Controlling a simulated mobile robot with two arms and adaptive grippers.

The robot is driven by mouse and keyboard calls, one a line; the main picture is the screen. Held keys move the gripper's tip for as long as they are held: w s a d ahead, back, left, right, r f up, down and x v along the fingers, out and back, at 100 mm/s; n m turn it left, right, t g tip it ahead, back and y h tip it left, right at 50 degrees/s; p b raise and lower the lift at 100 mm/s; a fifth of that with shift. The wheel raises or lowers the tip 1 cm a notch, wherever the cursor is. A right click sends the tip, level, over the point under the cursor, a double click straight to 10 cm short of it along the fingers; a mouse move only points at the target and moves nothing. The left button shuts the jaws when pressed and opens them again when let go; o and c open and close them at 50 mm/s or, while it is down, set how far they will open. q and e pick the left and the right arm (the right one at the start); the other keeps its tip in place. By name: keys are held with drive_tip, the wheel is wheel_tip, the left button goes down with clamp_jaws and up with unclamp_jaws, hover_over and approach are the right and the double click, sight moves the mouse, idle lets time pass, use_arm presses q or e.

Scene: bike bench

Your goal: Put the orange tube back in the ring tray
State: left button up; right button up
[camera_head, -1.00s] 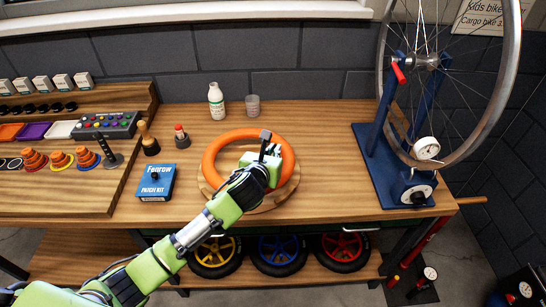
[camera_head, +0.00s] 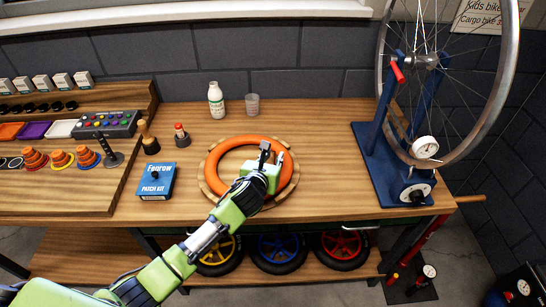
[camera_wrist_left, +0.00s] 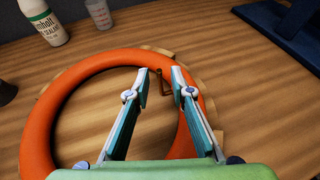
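The orange tube (camera_head: 222,158) lies as a ring in the round wooden ring tray (camera_head: 207,171). Parts of the tray's rim show outside the tube on the left and right. In the left wrist view the tube (camera_wrist_left: 40,130) fills much of the picture, with a small brass-coloured valve (camera_wrist_left: 165,84) on its inner side. My left gripper (camera_head: 272,155) is over the tube's far right part. Its fingers (camera_wrist_left: 161,74) stand apart with a gap between the tips, near the valve; contact with the tube cannot be made out. My right gripper is not in view.
A blue patch kit box (camera_head: 157,181) is left of the tray. A white bottle (camera_head: 216,100) and a clear cup (camera_head: 252,104) stand behind it. A blue wheel stand (camera_head: 375,165) is at right. Bare bench lies between tray and stand.

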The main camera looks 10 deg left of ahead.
use_arm(q)
drive_tip(key=shift+r, duration=0.1)
drive_tip(key=v, duration=1.2)
drive_tip(key=shift+s, duration=0.1)
idle(0.4)
